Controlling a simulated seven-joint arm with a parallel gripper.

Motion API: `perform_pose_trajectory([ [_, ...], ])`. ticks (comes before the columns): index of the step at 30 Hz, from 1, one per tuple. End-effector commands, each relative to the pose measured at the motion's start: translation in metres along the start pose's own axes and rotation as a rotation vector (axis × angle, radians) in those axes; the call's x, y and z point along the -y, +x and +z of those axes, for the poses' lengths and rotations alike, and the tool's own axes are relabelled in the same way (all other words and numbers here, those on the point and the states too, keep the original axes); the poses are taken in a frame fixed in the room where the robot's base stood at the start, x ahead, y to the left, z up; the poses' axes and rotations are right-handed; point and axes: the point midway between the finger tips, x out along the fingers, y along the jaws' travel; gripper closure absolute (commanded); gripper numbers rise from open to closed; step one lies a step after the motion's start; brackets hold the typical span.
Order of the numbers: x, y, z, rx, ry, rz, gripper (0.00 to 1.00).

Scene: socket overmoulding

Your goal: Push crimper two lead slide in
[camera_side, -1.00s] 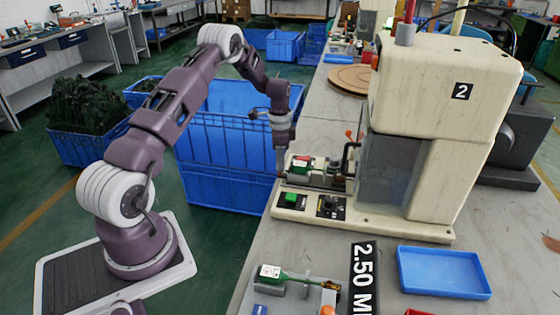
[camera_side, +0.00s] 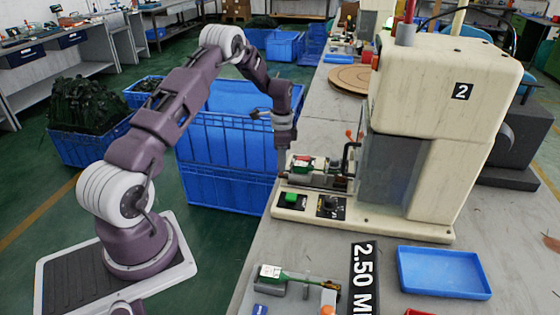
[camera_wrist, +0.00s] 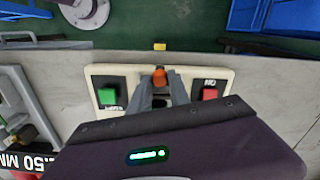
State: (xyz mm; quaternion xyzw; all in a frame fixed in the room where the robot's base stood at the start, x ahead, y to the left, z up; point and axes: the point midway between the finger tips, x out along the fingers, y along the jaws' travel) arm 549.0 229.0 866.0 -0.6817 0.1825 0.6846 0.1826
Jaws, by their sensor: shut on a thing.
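Crimper two (camera_side: 440,95) is the large cream machine marked "2" on the bench. Its lead slide (camera_side: 318,182) is at the front of the base, with a small red, green and white piece (camera_side: 302,163) on it. My gripper (camera_side: 282,165) points down at the slide's outer end. In the wrist view my gripper (camera_wrist: 162,88) has its two fingers close around the slide's orange knob (camera_wrist: 160,77), between the green button (camera_wrist: 108,97) and the red button (camera_wrist: 210,93). My wrist housing hides most of the slide and the machine there.
A fixture (camera_side: 295,286) holding a white block with a green rod stands on the near bench, beside a "2.50 M" label (camera_side: 362,280). A blue tray (camera_side: 443,272) lies to its right. Large blue crates (camera_side: 225,150) stand on the floor behind my arm.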

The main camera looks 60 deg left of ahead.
Motion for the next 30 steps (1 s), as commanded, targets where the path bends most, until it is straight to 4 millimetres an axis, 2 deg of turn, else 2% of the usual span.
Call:
perform_pose_trajectory([
  [6, -0.015, -0.001, -0.056, -0.007, 0.007, -0.002, 1.0],
  [11, -0.022, -0.001, -0.086, -0.007, 0.004, -0.003, 1.0],
  [15, -0.026, -0.001, -0.097, -0.006, 0.002, -0.002, 1.0],
  [23, -0.027, -0.002, -0.1, -0.012, 0.002, -0.002, 1.0],
  [24, -0.027, -0.002, -0.1, -0.013, 0.003, -0.002, 0.75],
  [27, -0.027, -0.002, -0.099, -0.011, 0.003, -0.002, 0.56],
  [30, -0.027, -0.001, -0.098, -0.009, 0.002, -0.001, 0.55],
])
